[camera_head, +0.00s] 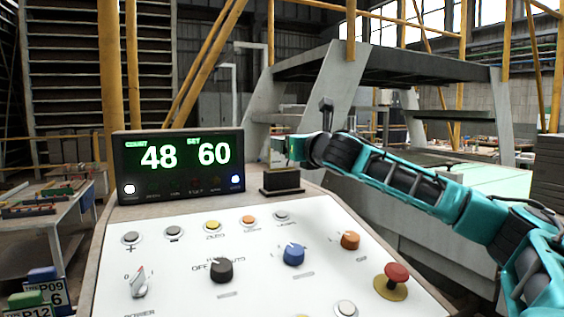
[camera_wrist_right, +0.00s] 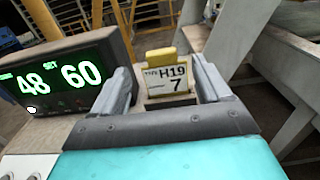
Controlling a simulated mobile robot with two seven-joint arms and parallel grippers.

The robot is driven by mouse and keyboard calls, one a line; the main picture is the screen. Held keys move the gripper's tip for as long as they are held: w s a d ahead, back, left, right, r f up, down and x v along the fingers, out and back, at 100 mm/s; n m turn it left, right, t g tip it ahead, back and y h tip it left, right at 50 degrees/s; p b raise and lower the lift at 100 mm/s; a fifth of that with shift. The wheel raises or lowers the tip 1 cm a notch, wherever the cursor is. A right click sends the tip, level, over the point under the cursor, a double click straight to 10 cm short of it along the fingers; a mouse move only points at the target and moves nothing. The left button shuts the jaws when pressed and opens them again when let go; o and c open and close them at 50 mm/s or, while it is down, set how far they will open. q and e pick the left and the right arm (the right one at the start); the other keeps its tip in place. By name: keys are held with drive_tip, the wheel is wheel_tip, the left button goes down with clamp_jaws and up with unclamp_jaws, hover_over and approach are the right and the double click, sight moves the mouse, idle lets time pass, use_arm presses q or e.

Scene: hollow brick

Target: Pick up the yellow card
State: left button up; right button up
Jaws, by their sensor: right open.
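The yellow card (camera_wrist_right: 167,75) stands upright in the right wrist view, white with a yellow top edge and the print "H19 7". In the head view it is a small pale shape (camera_head: 278,157) above a black stand (camera_head: 281,183), just right of the display. My right gripper (camera_wrist_right: 160,68) is open, with one grey finger on each side of the card and visible gaps between. In the head view the right gripper (camera_head: 287,150) reaches in from the right at the card, partly hiding it. My left gripper is not in view.
A display (camera_head: 180,165) reading 48 and 60 stands close left of the stand. A sloped white panel (camera_head: 190,262) with buttons and knobs and a red stop button (camera_head: 396,273) lies in front. Green and blue cards (camera_head: 27,299) sit at lower left.

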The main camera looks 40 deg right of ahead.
sight(282, 164)
drive_tip(key=x, duration=0.4)
drive_tip(key=shift+w+d+r, duration=0.1)
drive_tip(key=shift+w+d, duration=0.05)
drive_tip(key=shift+w, duration=0.1)
clamp_jaws()
idle(0.5)
drive_tip(key=shift+r, duration=0.15)
